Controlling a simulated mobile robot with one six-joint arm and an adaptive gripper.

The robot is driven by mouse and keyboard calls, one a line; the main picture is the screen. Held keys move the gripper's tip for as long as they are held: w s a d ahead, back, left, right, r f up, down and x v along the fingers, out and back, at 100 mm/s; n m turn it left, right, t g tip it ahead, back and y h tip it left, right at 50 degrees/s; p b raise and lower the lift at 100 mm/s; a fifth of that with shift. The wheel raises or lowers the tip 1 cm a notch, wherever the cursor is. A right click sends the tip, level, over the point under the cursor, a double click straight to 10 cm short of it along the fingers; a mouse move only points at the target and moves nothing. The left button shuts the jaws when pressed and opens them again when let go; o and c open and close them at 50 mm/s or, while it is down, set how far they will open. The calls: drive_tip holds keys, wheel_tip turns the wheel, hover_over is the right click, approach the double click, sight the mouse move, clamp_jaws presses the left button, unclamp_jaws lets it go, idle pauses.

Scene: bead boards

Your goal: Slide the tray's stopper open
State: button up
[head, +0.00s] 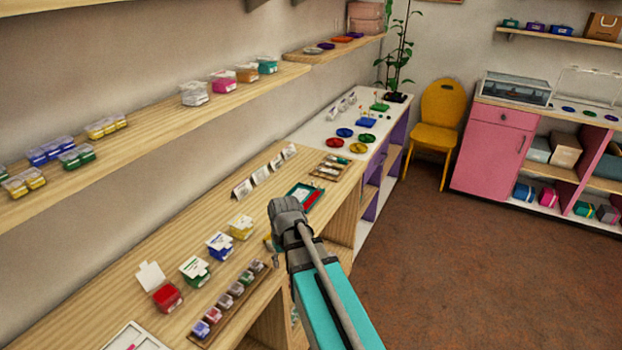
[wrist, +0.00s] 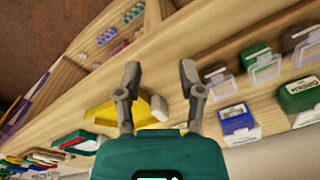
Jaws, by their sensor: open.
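My gripper (wrist: 160,76) is open, with its two grey fingers apart and nothing between their tips. It hangs over the long wooden counter (head: 170,246). A yellow tray-like piece (wrist: 112,112) lies on the counter below and partly behind the left finger in the wrist view. A small pale block (wrist: 159,107) is at its right end, between the fingers; I cannot tell if it is the stopper. In the head view only a yellow edge (head: 267,243) shows beside my arm. A green-framed board with red (head: 305,198) lies beyond my gripper; it also shows in the wrist view (wrist: 74,141).
Lidded bead boxes, blue (head: 220,245), green (head: 195,270), red (head: 167,297) and yellow (head: 241,227), stand along the counter. White cards (head: 243,189) stand near the wall. The floor (head: 440,270) is clear.

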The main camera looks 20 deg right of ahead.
drive_tip(key=w+d+r+n+t+y+p, duration=0.1)
drive_tip(key=w+d+r+n+p, duration=0.2)
drive_tip(key=w+d, duration=1.1)
drive_tip(key=w+d+r+n+t+y+p, duration=0.1)
drive_tip(key=w+d+r+p, duration=0.5)
drive_tip(key=w+d, duration=0.8)
wheel_tip(320, 180, up, 3)
drive_tip(key=shift+w+f+n+t+p, duration=0.1)
drive_tip(key=shift+w+n+t+p, duration=0.4)
drive_tip(key=shift+w+n, duration=0.55)
drive_tip(key=shift+s+f+b, duration=0.1)
drive_tip(key=shift+f+b, duration=0.05)
drive_tip(key=shift+b, duration=0.2)
drive_tip(key=b+x, duration=1.2)
drive_tip(key=x, duration=0.1)
drive_tip(key=shift+a+f, duration=0.15)
drive_tip(key=shift+a, duration=0.05)
clamp_jaws()
